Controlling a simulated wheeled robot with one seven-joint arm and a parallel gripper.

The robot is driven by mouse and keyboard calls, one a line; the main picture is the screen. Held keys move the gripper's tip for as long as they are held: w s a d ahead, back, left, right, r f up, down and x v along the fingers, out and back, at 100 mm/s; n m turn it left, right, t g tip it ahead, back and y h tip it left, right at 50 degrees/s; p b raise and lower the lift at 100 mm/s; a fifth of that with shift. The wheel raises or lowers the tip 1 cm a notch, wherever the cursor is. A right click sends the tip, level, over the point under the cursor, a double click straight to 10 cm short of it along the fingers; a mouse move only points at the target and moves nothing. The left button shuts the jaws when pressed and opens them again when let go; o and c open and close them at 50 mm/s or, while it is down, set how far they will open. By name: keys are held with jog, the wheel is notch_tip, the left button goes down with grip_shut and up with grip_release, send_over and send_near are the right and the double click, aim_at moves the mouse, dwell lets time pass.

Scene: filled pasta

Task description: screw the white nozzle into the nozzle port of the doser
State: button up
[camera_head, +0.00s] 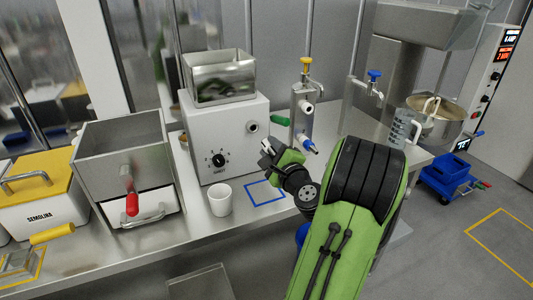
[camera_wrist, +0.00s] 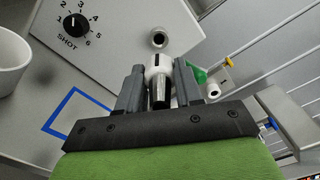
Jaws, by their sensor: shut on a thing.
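The doser (camera_head: 226,140) is a white box with a steel hopper on top and a black dial on its front. Its nozzle port (camera_head: 252,127) is a round metal-rimmed hole right of the dial. The port also shows in the wrist view (camera_wrist: 158,40). My gripper (camera_head: 268,149) is in front of the doser, a little below and right of the port. In the wrist view its two grey fingers are shut on the white nozzle (camera_wrist: 158,61). The nozzle's far end points toward the port and appears just short of it.
A white cup (camera_head: 220,200) stands on the counter below the dial. A blue square outline (camera_head: 265,203) is marked beside it. A steel post with yellow and blue fittings (camera_head: 301,110) stands right of the doser. A steel bin with a red handle (camera_head: 130,165) is at left.

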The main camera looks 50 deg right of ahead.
aim_at(264, 139)
jog(key=shift+p+x, duration=1.55)
jog(key=shift+x, duration=0.6)
jog(key=shift+p+x, duration=0.35)
jog(key=shift+x, duration=0.45)
jog(key=shift+a, duration=0.1)
jog(key=shift+p+x, duration=0.8)
jog(key=shift+x, duration=0.35)
jog(key=o, duration=1.4)
jog(key=shift+w, duration=0.1)
